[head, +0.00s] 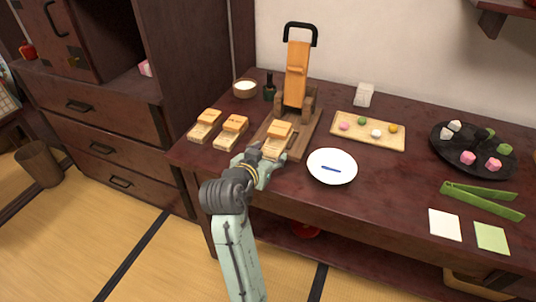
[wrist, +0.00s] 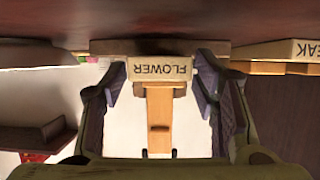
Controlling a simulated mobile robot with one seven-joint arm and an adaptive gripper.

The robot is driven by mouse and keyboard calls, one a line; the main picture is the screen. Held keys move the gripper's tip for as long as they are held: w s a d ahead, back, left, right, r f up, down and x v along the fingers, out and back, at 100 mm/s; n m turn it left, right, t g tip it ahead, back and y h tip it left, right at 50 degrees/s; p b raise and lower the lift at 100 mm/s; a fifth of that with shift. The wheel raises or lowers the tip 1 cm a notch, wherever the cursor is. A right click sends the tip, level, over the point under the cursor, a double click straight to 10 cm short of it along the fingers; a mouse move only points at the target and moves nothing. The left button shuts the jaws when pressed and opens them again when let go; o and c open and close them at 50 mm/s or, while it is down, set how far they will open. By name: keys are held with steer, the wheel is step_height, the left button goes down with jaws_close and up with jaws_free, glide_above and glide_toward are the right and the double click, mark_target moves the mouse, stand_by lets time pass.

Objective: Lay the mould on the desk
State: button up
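The mould marked FLOWER (wrist: 160,69) is a pale wooden block, upside down in the wrist view. In the head view this wooden mould (head: 279,133) rests on the dark base of the press (head: 303,139). My gripper (head: 268,155) is at its near end. In the wrist view the fingers (wrist: 161,88) stand apart on either side of the mould, with their tips close to its sides. I cannot make out firm contact. The desk (head: 390,185) is dark red wood.
Two similar moulds (head: 205,125) (head: 231,132) lie left of the press. A white plate (head: 332,167) is close right of my gripper. A sweets tray (head: 368,131), black dish (head: 472,150) and green tongs (head: 482,201) stand farther right. Bare desk lies between plate and tongs.

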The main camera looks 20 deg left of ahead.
steer(key=shift+o, duration=0.9)
steer(key=shift+f+b, duration=0.15)
steer(key=shift+b, duration=0.15)
steer(key=p+v, duration=0.2)
steer(key=v, duration=0.9)
steer(key=shift+a, duration=0.2)
steer(key=shift+w, duration=0.15)
